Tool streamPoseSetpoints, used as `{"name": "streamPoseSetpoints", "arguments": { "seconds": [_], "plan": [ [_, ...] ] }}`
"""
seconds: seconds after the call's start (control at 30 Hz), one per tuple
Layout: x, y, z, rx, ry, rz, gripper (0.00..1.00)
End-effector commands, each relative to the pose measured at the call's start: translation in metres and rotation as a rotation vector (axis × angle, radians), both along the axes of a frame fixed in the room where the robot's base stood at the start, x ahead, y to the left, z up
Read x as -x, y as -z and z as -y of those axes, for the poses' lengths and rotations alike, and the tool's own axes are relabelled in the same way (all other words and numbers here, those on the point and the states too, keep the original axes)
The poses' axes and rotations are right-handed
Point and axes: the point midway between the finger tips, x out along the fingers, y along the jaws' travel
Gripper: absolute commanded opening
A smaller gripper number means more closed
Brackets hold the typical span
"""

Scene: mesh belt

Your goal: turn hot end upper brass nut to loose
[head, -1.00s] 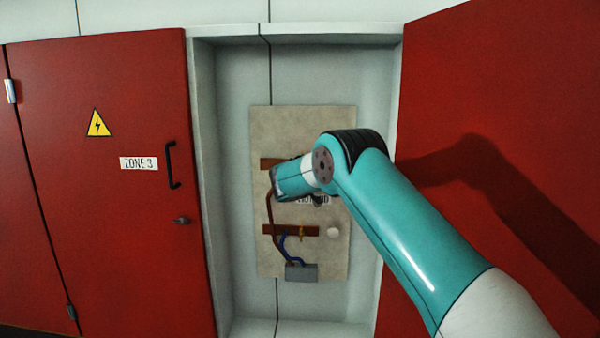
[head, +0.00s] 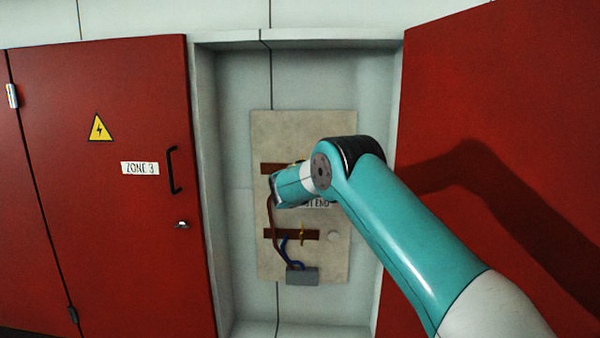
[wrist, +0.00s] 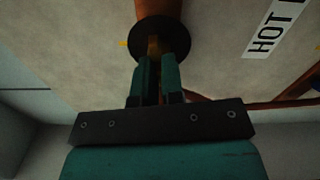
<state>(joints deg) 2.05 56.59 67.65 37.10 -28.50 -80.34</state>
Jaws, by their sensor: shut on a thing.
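In the wrist view my gripper (wrist: 157,72) has its two teal fingers closed around a small brass nut (wrist: 154,45). The nut stands in front of a dark round disc (wrist: 160,25), and much of it is hidden between the fingers. A copper-coloured bar (wrist: 158,8) runs up from the disc. The HOT END label (wrist: 272,28) is to the right, cut off by the picture edge. In the head view my arm covers the nut and the fingertips; the label (head: 318,204) shows partly beside my wrist.
The beige panel (head: 335,130) sits in an open cabinet recess. Below my wrist are a lower brown bar (head: 275,233) with a brass piece (head: 302,234), blue wires (head: 284,250) and a grey box (head: 302,277). Red doors (head: 100,220) flank the recess; the right door (head: 500,110) stands open.

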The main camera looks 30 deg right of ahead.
Motion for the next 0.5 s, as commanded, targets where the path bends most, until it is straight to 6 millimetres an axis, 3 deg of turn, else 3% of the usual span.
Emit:
{"name": "streamPoseSetpoints", "arguments": {
  "seconds": [0.5],
  "plan": [
    [0.0001, 0.0023, -0.0007, 0.259, -0.003, -0.178, 0.0]
  ]
}}
